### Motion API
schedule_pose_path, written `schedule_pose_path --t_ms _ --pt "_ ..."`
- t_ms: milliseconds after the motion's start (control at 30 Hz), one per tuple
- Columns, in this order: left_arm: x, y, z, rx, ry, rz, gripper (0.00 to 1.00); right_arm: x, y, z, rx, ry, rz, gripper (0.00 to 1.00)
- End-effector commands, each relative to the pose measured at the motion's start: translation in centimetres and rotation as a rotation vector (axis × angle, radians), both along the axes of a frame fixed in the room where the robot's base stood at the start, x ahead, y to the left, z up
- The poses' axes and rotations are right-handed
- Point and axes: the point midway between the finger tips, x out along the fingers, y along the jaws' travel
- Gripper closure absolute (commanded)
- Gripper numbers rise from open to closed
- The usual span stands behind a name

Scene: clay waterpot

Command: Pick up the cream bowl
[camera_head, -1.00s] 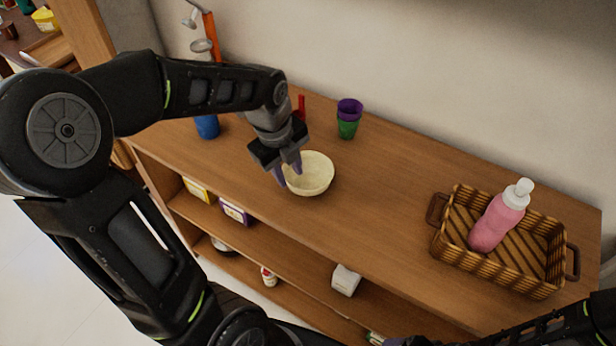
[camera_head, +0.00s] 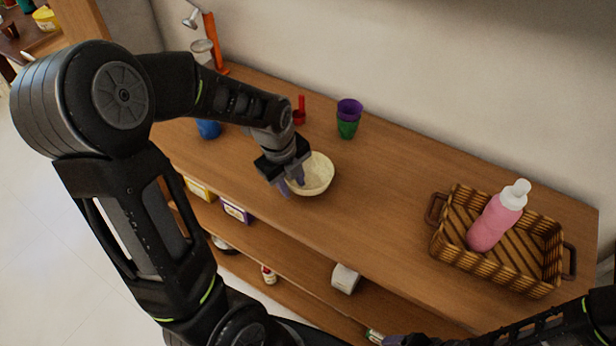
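The cream bowl (camera_head: 318,174) stands upright on the wooden shelf top, near its front edge. My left gripper (camera_head: 291,184) points down at the bowl's left rim. Its two fingers are apart, one seemingly outside the rim and one over the inside. Whether they touch the bowl cannot be told. The gripper hides the bowl's left part. Part of my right gripper (camera_head: 396,340) shows at the bottom edge, far from the bowl; its fingers are not clear.
Purple and green stacked cups (camera_head: 348,118) and a red item (camera_head: 299,115) stand behind the bowl. A blue item (camera_head: 208,128) is to the left. A wicker basket (camera_head: 452,250) holding a pink bottle (camera_head: 492,222) stands at right.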

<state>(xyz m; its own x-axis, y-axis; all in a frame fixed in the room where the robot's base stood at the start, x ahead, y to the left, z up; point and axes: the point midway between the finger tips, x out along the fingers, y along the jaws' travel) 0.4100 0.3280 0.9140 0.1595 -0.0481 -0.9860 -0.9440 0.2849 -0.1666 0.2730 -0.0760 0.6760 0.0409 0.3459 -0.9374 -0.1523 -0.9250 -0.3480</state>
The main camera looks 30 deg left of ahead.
Motion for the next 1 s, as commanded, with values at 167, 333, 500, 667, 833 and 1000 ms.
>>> schedule_pose_path --t_ms 167,333,500,667,833,1000 --pt "0.00 0.00 0.02 0.000 0.000 0.000 0.77 0.00 0.01 0.01 0.000 0.000 0.000 0.21" --pt "0.00 0.00 0.02 0.000 0.000 0.000 0.91 0.01 0.00 0.01 0.000 0.000 0.000 0.21" --pt "0.00 0.00 0.02 0.000 0.000 0.000 1.00 0.01 -0.01 0.01 0.000 0.000 0.000 0.21" --pt "0.00 0.00 0.02 0.000 0.000 0.000 1.00 0.01 -0.01 0.01 0.000 0.000 0.000 0.21" --pt "-0.01 0.00 0.01 0.000 0.000 0.000 1.00 0.01 -0.01 0.01 0.000 0.000 0.000 0.21" --pt "-0.02 0.00 0.00 0.000 0.001 0.000 1.00 0.01 0.01 0.00 0.000 0.000 0.000 0.21"
